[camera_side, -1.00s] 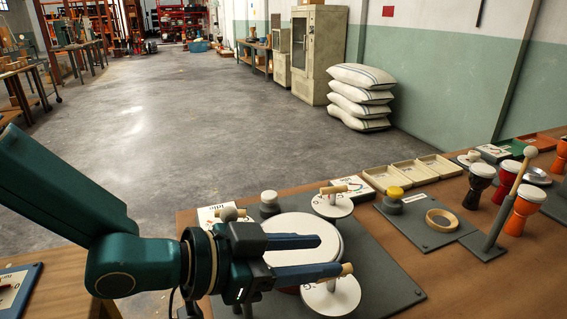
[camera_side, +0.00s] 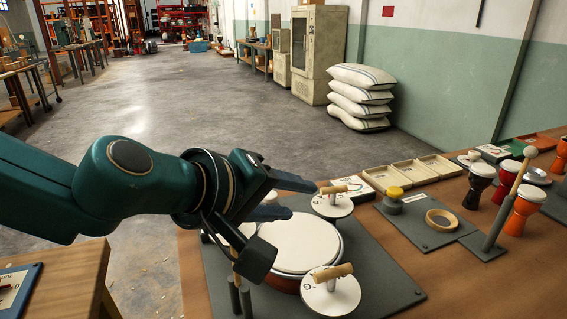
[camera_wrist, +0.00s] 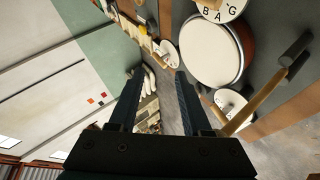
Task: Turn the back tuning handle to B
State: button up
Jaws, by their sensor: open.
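The back tuning handle (camera_side: 349,188) is a wooden bar on a post above a white lettered disc (camera_side: 332,207), at the drum's far side. Its letter setting is too small to read. The disc appears left of the drum in the wrist view (camera_wrist: 166,52). The drum (camera_side: 298,240) has a pale skin and reddish rim. A nearer wooden handle (camera_side: 333,272) stands on another lettered disc; a disc in the wrist view (camera_wrist: 222,10) shows B, A and G. My gripper (camera_side: 300,201) is open and empty, above the drum's left side, with fingers pointing toward the back handle but apart from it.
A mallet-like stick (camera_wrist: 266,93) crosses the wrist view's right side, before another white disc (camera_wrist: 231,101). Right of the drum on the table are a yellow button (camera_side: 395,192), a wooden ring (camera_side: 441,219), small drums (camera_side: 523,207) and shallow trays (camera_side: 412,171).

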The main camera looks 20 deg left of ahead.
jog(key=s+n+g, duration=0.1)
jog(key=n, duration=0.4)
jog(key=n+g+h, duration=0.3)
jog(key=n, duration=0.9)
send_near(339, 268)
jog(key=shift+x, duration=5.5)
grip_shut()
